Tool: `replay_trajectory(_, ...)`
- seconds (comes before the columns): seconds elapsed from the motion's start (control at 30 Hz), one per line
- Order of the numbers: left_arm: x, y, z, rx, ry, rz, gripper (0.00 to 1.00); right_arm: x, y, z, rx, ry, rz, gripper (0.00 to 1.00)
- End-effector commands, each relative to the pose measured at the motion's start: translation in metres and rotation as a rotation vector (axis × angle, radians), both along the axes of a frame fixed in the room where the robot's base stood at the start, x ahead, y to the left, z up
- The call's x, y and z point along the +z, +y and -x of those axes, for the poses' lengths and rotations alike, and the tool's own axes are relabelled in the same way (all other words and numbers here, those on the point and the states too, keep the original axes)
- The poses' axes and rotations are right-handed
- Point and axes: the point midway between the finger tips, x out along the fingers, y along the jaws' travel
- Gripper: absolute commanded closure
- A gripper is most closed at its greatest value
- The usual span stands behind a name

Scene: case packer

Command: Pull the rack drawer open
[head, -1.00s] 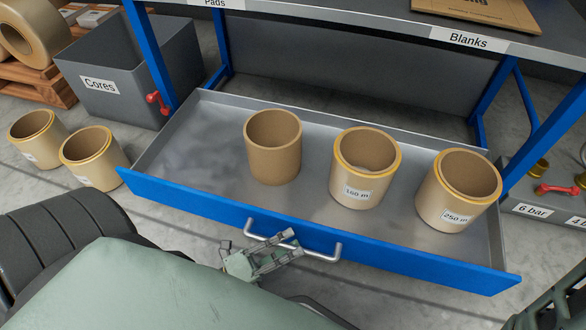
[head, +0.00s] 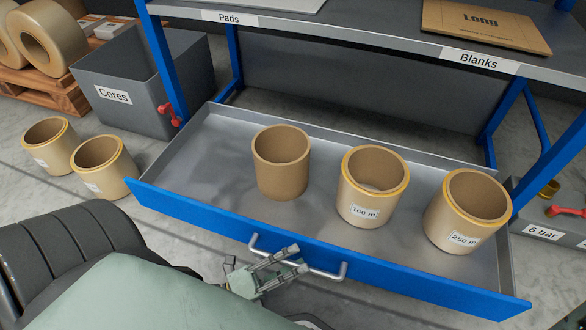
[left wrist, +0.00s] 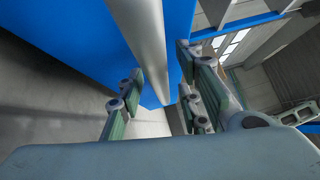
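The rack drawer (head: 225,226) has a blue front and a grey metal tray. It stands out from under the rack, with its inside in plain view. Its silver bar handle (head: 327,273) is on the blue front. My left gripper (head: 291,259) is at the handle, near its middle. In the left wrist view the handle (left wrist: 150,40) runs between the two fingers of the left gripper (left wrist: 160,75). The fingers stand apart, with gaps visible beside the bar. My right gripper is not in view.
Three cardboard cores stand in the drawer: a plain one (head: 281,165), one labelled 160 m (head: 367,190) and one labelled 250 m (head: 463,212). Two more (head: 103,168) stand on the floor at left, near the grey Cores bin (head: 140,88). Blue rack posts (head: 164,60) flank the drawer.

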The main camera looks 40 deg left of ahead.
Motion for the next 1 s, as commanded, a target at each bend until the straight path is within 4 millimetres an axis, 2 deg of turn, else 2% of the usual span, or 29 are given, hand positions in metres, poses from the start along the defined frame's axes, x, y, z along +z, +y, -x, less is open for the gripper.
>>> replay_trajectory(0.17,-0.004,0.009,0.017,0.000,0.004,-0.001,0.68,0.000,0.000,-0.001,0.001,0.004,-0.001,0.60)
replay_trajectory(0.4,-0.011,0.035,0.061,0.001,0.006,-0.002,0.68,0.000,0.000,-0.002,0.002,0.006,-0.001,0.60)
replay_trajectory(0.6,-0.015,0.051,0.090,0.000,0.004,-0.001,0.68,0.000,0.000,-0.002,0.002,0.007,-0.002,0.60)
replay_trajectory(0.77,-0.017,0.058,0.102,0.000,0.003,-0.001,0.68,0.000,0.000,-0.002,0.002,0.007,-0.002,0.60)
replay_trajectory(1.0,-0.017,0.059,0.104,0.000,0.001,-0.002,0.68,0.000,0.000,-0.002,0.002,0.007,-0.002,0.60)
